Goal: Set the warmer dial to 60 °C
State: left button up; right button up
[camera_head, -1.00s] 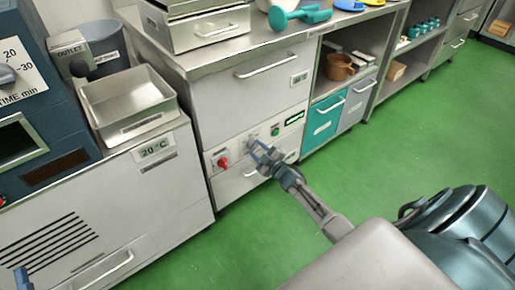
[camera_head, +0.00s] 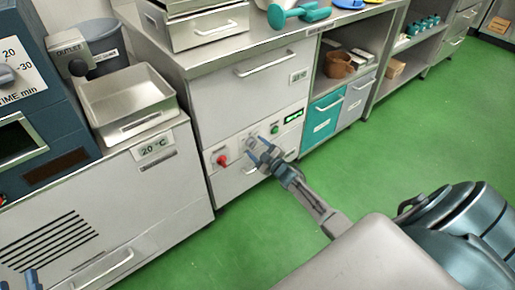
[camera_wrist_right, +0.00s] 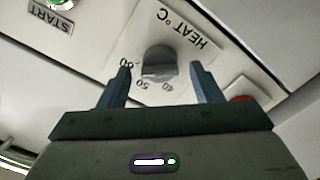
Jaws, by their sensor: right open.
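The warmer dial is a grey round knob (camera_wrist_right: 158,62) under the label HEAT °C in the right wrist view, on a pale plate with printed numbers, 50 and 40 among them. The plate appears upside down; the pointer's exact setting is hard to read. In the head view the dial (camera_head: 251,142) is small on the warmer's front panel. My right gripper (camera_wrist_right: 160,66) is open, one finger on each side of the dial, with visible gaps. It also shows in the head view (camera_head: 263,156). My left gripper (camera_head: 18,280) shows only two separated blue fingertips at the bottom left corner.
A drawer handle (camera_head: 250,170) lies below. The green floor (camera_head: 360,165) is clear in front.

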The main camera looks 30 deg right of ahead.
jog(key=shift+s, duration=0.1)
pick_arm(q)
notch_tip(320, 180, down, 8)
jog(key=s+g+p, duration=0.1)
jog(key=s+g, duration=0.1)
jog(key=g, duration=0.3)
jog(key=shift+d+f+p, duration=0.25)
jog(key=shift+d+p, duration=0.05)
pick_arm(e)
jog(key=s, duration=1)
jog(key=shift+s+d, duration=0.3)
jog(key=shift+d, duration=0.1)
